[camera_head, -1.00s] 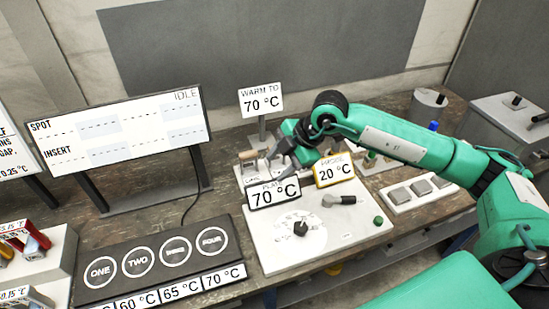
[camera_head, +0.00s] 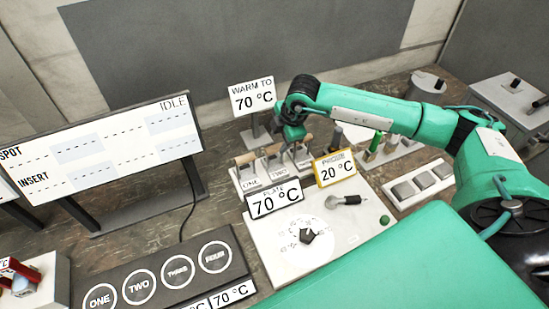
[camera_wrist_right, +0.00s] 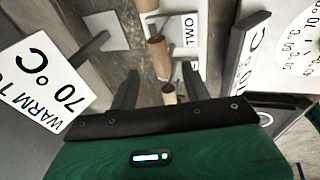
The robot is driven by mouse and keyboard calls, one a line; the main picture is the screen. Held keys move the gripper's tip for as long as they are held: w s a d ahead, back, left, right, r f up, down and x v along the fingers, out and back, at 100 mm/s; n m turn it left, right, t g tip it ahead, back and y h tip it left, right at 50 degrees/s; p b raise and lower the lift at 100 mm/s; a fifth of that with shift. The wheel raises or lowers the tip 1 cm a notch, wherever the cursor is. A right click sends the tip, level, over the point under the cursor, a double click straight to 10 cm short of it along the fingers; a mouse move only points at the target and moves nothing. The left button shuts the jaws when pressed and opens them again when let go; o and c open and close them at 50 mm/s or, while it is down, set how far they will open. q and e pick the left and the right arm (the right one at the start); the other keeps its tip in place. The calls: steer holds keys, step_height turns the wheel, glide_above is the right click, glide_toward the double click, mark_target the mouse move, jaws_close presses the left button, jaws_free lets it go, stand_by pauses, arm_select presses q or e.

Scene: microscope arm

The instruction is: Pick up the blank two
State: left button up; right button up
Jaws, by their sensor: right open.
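A pale rack (camera_head: 262,184) holds a row of blanks with upright wooden handles, labelled ONE, TWO and a third label partly hidden. Blank two (camera_head: 273,149) stands in the middle slot behind the TWO label. In the right wrist view, its handle (camera_wrist_right: 158,58) appears beside the TWO label, just beyond my fingers. My right gripper (camera_head: 291,132) is above the rack's right part, near the third handle. The wrist view shows its dark fingers (camera_wrist_right: 160,88) apart, with another wooden handle (camera_wrist_right: 168,93) between or just below them. No grip on it shows. My left gripper is out of view.
The WARM TO 70 °C sign (camera_head: 252,97) stands close behind the rack. The PLATE sign (camera_head: 275,199) and PIECE-side 20 °C sign (camera_head: 335,169) stand in front. A white dial plate (camera_head: 310,237) lies nearer me. Several upright tools (camera_head: 374,146) stand to the right.

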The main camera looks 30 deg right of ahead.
mark_target(276, 146)
steer(key=shift+p+x, duration=0.7)
steer(key=shift+x, duration=0.45)
steer(key=p+x, duration=0.2)
steer(key=x, duration=0.2)
steer(key=shift+f, duration=0.3)
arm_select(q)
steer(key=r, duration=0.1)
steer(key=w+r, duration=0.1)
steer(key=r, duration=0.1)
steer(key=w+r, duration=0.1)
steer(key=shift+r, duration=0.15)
arm_select(e)
steer(key=shift+c, duration=0.5)
jaws_close()
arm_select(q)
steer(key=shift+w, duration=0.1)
arm_select(e)
steer(key=shift+w+r, duration=0.1)
steer(key=shift+w, duration=0.05)
